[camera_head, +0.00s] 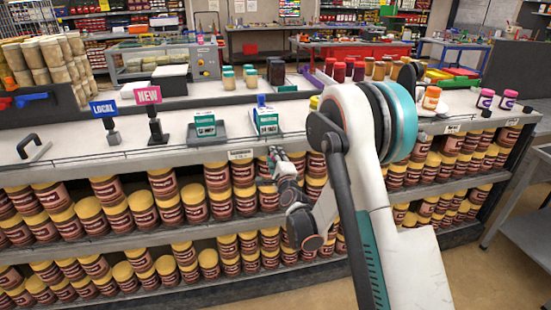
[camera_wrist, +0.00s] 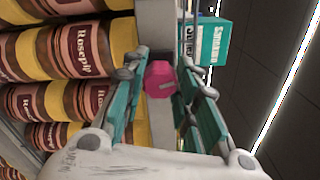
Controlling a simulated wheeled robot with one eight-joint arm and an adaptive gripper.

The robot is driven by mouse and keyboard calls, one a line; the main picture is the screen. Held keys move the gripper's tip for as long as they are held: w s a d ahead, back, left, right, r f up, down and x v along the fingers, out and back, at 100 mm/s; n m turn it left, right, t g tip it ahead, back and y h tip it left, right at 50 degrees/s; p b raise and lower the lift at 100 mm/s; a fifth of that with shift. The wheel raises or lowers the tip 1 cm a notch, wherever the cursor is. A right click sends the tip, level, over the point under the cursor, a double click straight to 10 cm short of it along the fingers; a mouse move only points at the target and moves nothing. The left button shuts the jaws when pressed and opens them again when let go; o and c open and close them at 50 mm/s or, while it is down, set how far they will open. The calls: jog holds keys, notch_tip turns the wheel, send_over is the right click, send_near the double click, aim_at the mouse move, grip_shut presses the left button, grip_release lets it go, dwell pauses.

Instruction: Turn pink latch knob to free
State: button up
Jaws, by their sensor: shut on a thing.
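The pink latch knob (camera_wrist: 160,82) shows in the wrist view, on the pale shelf edge between my two fingers. My gripper (camera_wrist: 158,72) has a teal-padded finger on each side of the knob and is shut on it. How the fingertips touch the knob is hard to make out. In the head view, my gripper (camera_head: 273,156) is at the front edge of the counter, below a teal-labelled box. The knob is hidden there, and its turn angle cannot be told.
The teal box (camera_head: 267,121) stands on the counter (camera_head: 350,110) just above my gripper; the wrist view shows it too (camera_wrist: 207,42). Yellow-lidded jars (camera_head: 165,183) fill the shelves below, close beside my gripper. Sign stands (camera_head: 155,128) and another teal box (camera_head: 205,126) are further left.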

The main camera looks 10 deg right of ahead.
jog(key=n, duration=0.7)
jog(key=shift+f, duration=0.15)
jog(key=n, duration=0.7)
jog(key=shift+s+f, duration=0.1)
jog(key=shift+f, duration=0.05)
dwell(0.4)
jog(key=o, duration=1.1)
jog(key=shift+s, duration=0.1)
jog(key=s, duration=0.7)
jog(key=shift+s, duration=0.15)
